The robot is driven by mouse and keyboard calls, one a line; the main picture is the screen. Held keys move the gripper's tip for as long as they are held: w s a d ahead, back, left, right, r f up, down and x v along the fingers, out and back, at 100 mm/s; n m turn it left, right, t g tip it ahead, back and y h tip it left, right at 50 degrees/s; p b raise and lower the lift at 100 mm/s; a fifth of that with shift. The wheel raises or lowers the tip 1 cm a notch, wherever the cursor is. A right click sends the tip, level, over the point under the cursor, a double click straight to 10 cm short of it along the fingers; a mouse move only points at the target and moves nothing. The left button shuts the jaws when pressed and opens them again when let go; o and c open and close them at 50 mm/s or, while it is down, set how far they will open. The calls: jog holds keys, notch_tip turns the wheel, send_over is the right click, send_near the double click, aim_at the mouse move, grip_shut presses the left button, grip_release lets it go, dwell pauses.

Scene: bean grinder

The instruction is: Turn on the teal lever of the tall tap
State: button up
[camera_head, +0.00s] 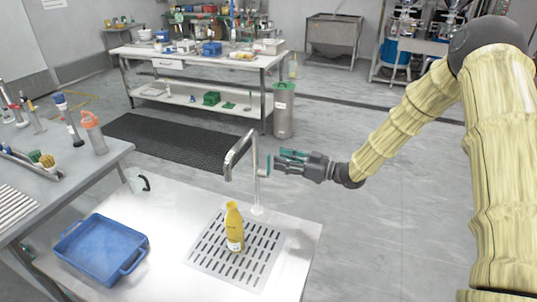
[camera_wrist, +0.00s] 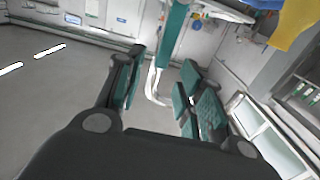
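The tall chrome tap (camera_head: 257,185) stands upright at the back of the steel sink top in the head view, its spout bending to the left. Its teal lever (camera_head: 268,162) is a thin strip on the right side of the post. My gripper (camera_head: 279,163) is level with the lever, just to its right. In the wrist view the teal lever (camera_wrist: 172,38) rises ahead of the gap between the open fingers of my gripper (camera_wrist: 160,95). The chrome post (camera_wrist: 153,85) shows below it. Contact with the lever cannot be told.
A yellow bottle (camera_head: 234,228) stands on the slotted drain grate (camera_head: 262,262) in front of the tap. A blue tray (camera_head: 101,246) sits on the left of the steel top. A grey bench (camera_head: 110,158) with tools is further left.

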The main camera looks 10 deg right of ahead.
aim_at(270, 156)
jog(key=shift+p+x, duration=0.6)
jog(key=shift+x, duration=2.1)
grip_shut()
